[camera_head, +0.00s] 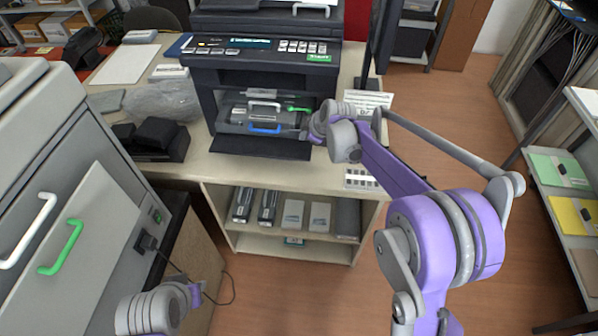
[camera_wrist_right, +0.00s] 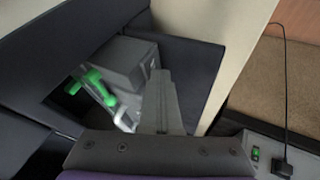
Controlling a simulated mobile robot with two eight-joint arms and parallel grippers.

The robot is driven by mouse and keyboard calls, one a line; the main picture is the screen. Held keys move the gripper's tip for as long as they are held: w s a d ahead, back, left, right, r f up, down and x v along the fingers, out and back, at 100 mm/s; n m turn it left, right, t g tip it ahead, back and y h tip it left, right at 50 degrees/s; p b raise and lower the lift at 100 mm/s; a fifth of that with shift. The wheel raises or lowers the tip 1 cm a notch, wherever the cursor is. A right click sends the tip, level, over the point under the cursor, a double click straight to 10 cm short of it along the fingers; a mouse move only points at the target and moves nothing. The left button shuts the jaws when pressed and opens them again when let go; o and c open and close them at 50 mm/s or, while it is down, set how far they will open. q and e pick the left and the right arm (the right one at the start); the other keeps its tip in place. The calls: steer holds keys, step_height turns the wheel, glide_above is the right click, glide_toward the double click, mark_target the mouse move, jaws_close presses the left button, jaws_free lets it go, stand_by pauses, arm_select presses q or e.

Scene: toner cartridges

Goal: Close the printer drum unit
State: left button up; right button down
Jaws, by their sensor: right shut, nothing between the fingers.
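The dark printer (camera_head: 258,78) stands on the desk with its front flap (camera_head: 262,148) folded down. The grey drum unit (camera_head: 240,116) shows in the opening, with a white handle, a blue handle and a green lever (camera_head: 298,109). My right gripper (camera_head: 303,134) is shut and empty at the right side of the opening, partly hidden by its wrist. In the right wrist view, its fingers (camera_wrist_right: 160,90) are together beside a grey block and a green lever (camera_wrist_right: 100,87). I cannot tell whether they touch the unit. Only part of my left arm shows at bottom left; its gripper is out of view.
A grey cabinet (camera_head: 95,225) with white and green handles stands at left. Open floor lies to the right.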

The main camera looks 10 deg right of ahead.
steer(key=w, duration=0.1)
steer(key=w+d, duration=0.1)
steer(key=w, duration=0.3)
steer(key=shift+d+r+p, duration=0.2)
steer(key=shift+d+p, duration=0.1)
steer(key=shift+p, duration=0.1)
steer(key=shift+w+d, duration=0.25)
steer(key=shift+w, duration=0.4)
steer(key=shift+s+a+f, duration=0.1)
